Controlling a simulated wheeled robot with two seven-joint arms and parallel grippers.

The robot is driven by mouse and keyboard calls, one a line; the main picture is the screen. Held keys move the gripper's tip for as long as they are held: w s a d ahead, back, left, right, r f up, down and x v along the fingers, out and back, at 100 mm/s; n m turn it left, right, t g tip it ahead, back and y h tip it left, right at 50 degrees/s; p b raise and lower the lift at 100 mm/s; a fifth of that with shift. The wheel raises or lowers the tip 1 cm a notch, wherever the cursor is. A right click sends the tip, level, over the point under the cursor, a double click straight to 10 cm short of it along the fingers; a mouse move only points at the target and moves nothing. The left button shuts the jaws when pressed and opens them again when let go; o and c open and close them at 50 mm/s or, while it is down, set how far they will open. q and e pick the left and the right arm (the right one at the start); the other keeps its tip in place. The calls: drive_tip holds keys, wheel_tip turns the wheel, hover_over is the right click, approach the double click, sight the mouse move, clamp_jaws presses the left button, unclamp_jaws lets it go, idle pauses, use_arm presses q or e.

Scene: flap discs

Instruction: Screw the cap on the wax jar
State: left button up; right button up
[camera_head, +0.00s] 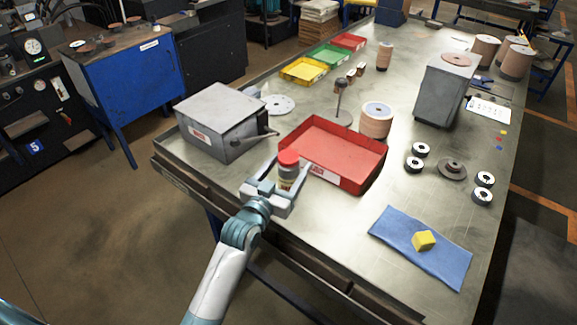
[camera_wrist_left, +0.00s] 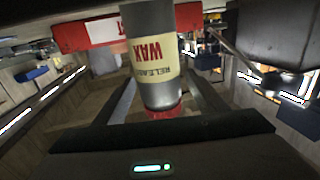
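The wax jar (camera_head: 287,173) is a grey cylinder with a cream label, standing upright near the table's front edge, by the red tray. Its red cap (camera_head: 288,157) sits on top; I cannot tell how tightly. My left gripper (camera_head: 286,169) is open, with one finger on each side of the jar. In the left wrist view the jar (camera_wrist_left: 150,50) appears upside down, its label reading "RELEASE WAX", with the red cap (camera_wrist_left: 165,112) towards the palm. Gaps show between the fingers and the jar's cap end. My right gripper is not in view.
The red tray (camera_head: 370,181) is directly behind the jar. A grey metal box (camera_head: 222,125) with a handle stands to the left. A blue cloth (camera_head: 447,262) with a yellow block (camera_head: 423,240) lies at the right front. Between the tray and cloth the table is clear.

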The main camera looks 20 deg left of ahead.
use_arm(q)
drive_tip(key=shift+r, duration=0.15)
drive_tip(key=shift+r, duration=0.1)
drive_tip(key=s+a+b, duration=0.1)
drive_tip(key=s+b, duration=0.1)
drive_tip(key=s, duration=1)
drive_tip(key=shift+a+b, duration=0.35)
drive_tip(key=shift+a, duration=0.05)
idle(0.3)
